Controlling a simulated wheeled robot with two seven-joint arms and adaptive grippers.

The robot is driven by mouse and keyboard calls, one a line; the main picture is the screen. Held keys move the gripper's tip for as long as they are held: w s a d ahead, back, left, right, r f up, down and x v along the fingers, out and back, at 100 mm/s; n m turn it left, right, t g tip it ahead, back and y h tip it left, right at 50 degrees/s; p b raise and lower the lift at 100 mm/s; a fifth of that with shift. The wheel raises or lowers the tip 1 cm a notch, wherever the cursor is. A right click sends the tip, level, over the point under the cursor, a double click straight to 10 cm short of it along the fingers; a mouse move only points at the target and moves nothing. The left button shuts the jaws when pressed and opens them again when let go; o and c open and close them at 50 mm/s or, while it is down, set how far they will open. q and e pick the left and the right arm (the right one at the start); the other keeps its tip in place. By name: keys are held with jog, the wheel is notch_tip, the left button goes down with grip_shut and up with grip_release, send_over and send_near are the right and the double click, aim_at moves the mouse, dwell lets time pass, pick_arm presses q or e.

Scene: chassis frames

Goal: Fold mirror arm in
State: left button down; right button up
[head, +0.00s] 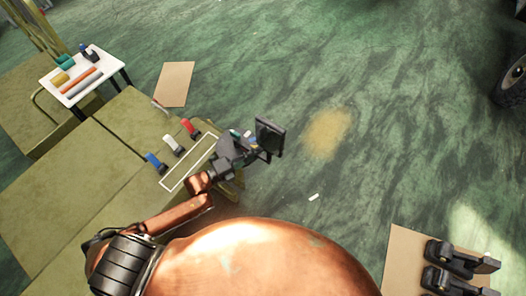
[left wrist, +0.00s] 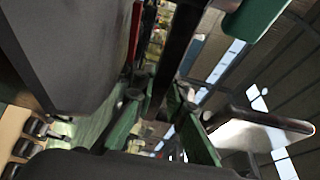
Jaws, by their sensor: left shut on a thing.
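A dark, squarish mirror (head: 269,137) stands at the right edge of the olive-green chassis in the head view. My left gripper (head: 240,150) is just left of the mirror, over the chassis edge. In the left wrist view a dark bar (left wrist: 178,50), which looks like the mirror arm, runs between the green fingers of my left gripper (left wrist: 168,115). The gripper is shut on it. The gripper hides most of the mirror arm in the head view, so its joint and exact angle cannot be told. My right gripper is not in view.
Blue (head: 155,161), white (head: 173,145) and red (head: 190,128) levers stand on the chassis beside a white outlined rectangle (head: 178,180). A small white table (head: 62,92) holds coloured items at upper left. Black parts lie on a tan board (head: 402,262) at lower right. Green floor right of the mirror is mostly clear.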

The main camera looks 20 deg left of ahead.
pick_arm(q)
jog(key=shift+s+f, duration=0.1)
jog(key=shift+f, duration=0.05)
jog(key=c, duration=2.2)
grip_release()
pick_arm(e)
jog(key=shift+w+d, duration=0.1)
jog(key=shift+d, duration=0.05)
pick_arm(q)
jog(key=v, duration=1.2)
